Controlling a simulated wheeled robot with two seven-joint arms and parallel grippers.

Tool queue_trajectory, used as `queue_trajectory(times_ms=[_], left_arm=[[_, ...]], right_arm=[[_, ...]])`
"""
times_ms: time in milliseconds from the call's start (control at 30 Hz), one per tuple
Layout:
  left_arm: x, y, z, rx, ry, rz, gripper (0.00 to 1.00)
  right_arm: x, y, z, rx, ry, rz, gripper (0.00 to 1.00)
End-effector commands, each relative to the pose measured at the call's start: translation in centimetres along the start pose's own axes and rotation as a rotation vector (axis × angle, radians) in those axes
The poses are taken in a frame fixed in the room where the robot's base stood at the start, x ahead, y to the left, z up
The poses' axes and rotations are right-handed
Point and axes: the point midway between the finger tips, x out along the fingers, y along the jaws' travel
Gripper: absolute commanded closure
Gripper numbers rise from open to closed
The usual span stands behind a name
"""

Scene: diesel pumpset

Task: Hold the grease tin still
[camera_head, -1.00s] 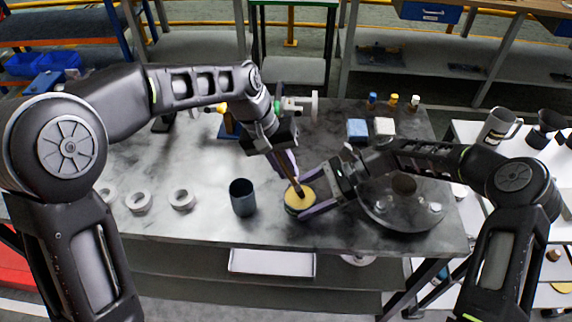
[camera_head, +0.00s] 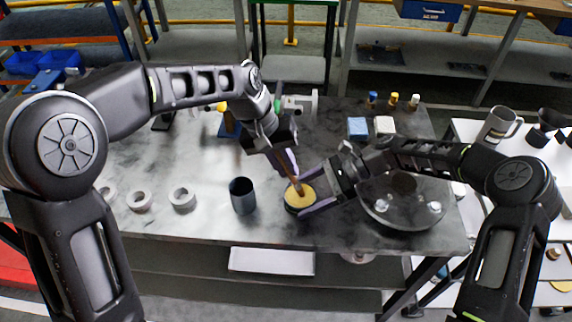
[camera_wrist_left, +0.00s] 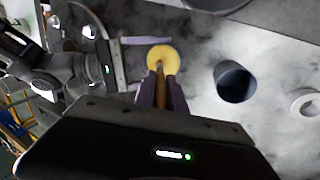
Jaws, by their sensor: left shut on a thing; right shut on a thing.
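The grease tin (camera_head: 300,199) is a small round tin with a yellow top, upright near the table's front edge. My right gripper (camera_head: 314,196) is shut on it from the right, one finger on each side. My left gripper (camera_head: 287,160) is above the tin, shut on a thin brown stick-like tool (camera_head: 295,180), perhaps a brush. The tool slants down, with its lower end at the yellow top; whether it touches is unclear. The left wrist view also shows the tin (camera_wrist_left: 163,52) beyond the left fingers (camera_wrist_left: 158,88).
A dark open cup (camera_head: 242,197) stands left of the tin. Several pale rings, including one (camera_head: 182,198), lie farther left. A round glassy dish (camera_head: 400,212) is to the right.

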Motion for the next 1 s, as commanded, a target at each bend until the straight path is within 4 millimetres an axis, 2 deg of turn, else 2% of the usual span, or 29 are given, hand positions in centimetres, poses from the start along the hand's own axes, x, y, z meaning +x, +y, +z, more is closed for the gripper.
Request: queue_trajectory(times_ms=[467, 1000], left_arm=[[0.1, -0.1, 0.1, -0.001, -0.003, -0.002, 1.00], [-4.0, 1.4, 0.0, 0.000, 0.000, 0.000, 1.00]], right_arm=[[0.1, 0.0, 0.1, -0.002, -0.002, 0.002, 0.82], [0.0, 0.0, 0.1, -0.001, -0.001, 0.001, 0.82]])
